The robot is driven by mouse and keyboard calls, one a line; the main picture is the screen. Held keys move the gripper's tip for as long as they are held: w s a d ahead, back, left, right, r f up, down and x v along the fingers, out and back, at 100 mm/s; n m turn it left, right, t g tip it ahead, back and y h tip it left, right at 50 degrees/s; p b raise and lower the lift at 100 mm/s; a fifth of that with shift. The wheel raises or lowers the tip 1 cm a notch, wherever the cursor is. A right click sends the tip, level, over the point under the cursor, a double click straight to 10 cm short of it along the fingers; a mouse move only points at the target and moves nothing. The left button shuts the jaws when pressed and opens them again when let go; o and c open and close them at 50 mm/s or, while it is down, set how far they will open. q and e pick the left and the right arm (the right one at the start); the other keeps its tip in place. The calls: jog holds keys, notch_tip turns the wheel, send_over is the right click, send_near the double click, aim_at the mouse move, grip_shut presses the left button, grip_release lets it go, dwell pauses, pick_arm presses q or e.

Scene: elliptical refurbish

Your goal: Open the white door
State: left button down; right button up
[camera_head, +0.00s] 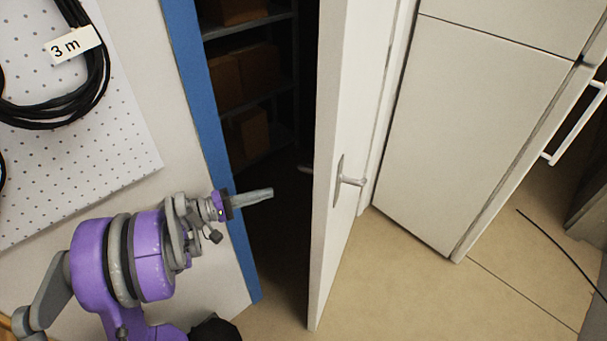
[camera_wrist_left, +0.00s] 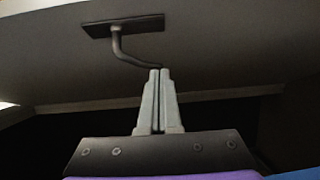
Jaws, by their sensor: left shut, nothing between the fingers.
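The white door (camera_head: 345,130) stands partly open in the head view, with a dark gap between its edge and the blue frame (camera_head: 205,130). Its lever handle (camera_head: 350,181) shows on the right face. In the left wrist view a handle (camera_wrist_left: 124,45) on a dark plate sits on the door's other face (camera_wrist_left: 225,55). My left gripper (camera_head: 270,192) is at the opening, left of the door edge. Its fingers (camera_wrist_left: 160,75) are shut and empty, pointing toward the handle; I cannot tell whether they touch it. My right gripper is not in view.
Shelves with brown boxes (camera_head: 245,70) stand in the dark room behind the opening. A white fridge-like cabinet (camera_head: 480,110) stands right of the door. A pegboard (camera_head: 75,150) with a coiled black cable (camera_head: 95,90) is at left. Bare floor (camera_head: 400,280) lies right of the door.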

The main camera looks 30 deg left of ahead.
pick_arm(q)
jog(key=w+d+r+p, duration=0.1)
jog(key=w+d, duration=0.6)
jog(key=d, duration=0.3)
jog(key=shift+w+t+p, duration=0.3)
jog(key=shift+w+p, duration=0.05)
